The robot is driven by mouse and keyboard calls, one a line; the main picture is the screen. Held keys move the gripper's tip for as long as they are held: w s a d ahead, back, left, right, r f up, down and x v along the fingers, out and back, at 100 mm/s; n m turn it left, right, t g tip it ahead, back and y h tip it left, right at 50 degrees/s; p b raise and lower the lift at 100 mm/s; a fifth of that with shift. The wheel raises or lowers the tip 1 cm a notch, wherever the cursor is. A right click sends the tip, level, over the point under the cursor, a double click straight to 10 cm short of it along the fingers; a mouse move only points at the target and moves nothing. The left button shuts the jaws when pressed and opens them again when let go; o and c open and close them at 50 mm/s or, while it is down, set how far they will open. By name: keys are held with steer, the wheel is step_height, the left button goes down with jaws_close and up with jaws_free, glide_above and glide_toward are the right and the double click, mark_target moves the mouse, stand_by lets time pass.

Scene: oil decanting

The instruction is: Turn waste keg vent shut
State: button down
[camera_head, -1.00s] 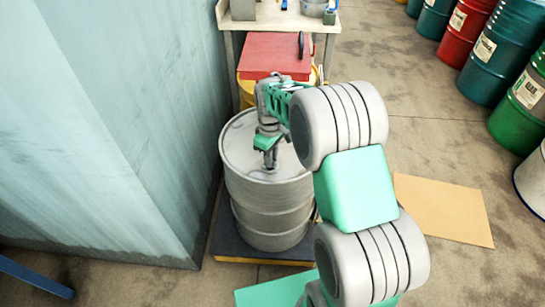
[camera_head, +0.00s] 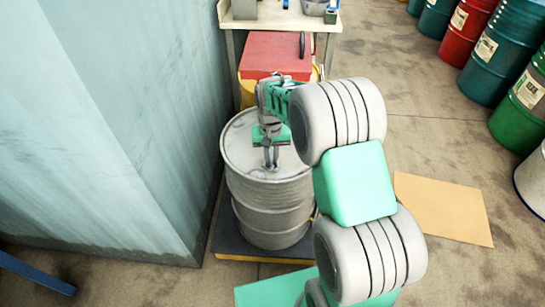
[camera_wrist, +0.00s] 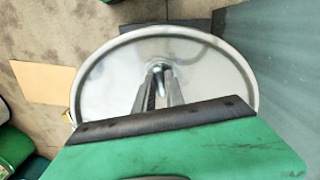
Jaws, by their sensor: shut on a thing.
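The grey steel waste keg (camera_head: 268,205) stands upright on a dark low platform (camera_head: 225,244) beside the pale blue wall. My gripper (camera_head: 270,165) points down at the keg's lid, near its middle. In the wrist view the lid (camera_wrist: 110,85) fills the middle, and my gripper's fingers (camera_wrist: 160,75) come together over a small metal fitting (camera_wrist: 157,66), which seems to be the vent. The fingers are shut on it. They hide most of it, so I cannot tell how far the vent is turned.
A red-lidded yellow bin (camera_head: 275,55) stands right behind the keg, with a workbench (camera_head: 285,18) beyond. The blue wall (camera_head: 110,130) is close on the left. A tan sheet (camera_head: 443,208) lies on open floor at right, and several drums (camera_head: 495,55) line the far right.

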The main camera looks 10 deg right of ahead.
mark_target(271, 159)
steer(key=shift+m, duration=0.8)
steer(key=shift+w, duration=0.1)
steer(key=c, duration=1.4)
jaws_free()
step_height(271, 159, up, 8)
steer(key=shift+f, duration=0.1)
